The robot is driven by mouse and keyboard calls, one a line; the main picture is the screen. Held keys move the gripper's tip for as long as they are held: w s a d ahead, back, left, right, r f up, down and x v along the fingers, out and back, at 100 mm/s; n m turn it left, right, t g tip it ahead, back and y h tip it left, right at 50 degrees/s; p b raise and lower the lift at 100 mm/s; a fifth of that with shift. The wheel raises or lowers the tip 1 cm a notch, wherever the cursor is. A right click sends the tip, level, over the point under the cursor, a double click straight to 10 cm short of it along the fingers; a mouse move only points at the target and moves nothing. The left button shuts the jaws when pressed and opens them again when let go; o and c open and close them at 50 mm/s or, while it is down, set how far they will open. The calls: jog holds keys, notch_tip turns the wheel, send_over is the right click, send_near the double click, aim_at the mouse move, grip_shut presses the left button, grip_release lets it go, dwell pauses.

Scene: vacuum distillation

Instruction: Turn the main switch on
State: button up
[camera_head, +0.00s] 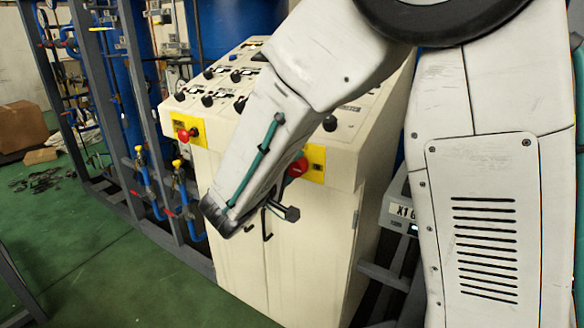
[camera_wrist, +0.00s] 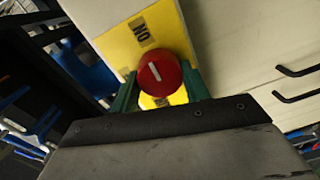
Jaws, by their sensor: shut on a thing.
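The red round switch (camera_wrist: 163,74) sits on a yellow plate (camera_wrist: 172,22) on the cream cabinet. Its white line tilts up-left toward an ON label (camera_wrist: 140,31) in the wrist view. My gripper (camera_wrist: 160,86) is shut on this switch, with one green finger on each side of it. A second red switch (camera_head: 184,134) on another yellow plate at the cabinet's left is clear of my arm.
The cabinet's sloped top (camera_head: 225,84) carries several black knobs. Black handles (camera_wrist: 297,71) stick out from its front. Grey frames and blue pipes (camera_head: 150,185) stand to the left. The green floor (camera_head: 90,270) at front left is largely open.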

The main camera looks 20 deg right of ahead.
jog(key=o, duration=1)
jog(key=shift+a, duration=0.1)
jog(key=v, duration=0.7)
jog(key=shift+a, duration=0.3)
jog(key=shift+s, duration=0.15)
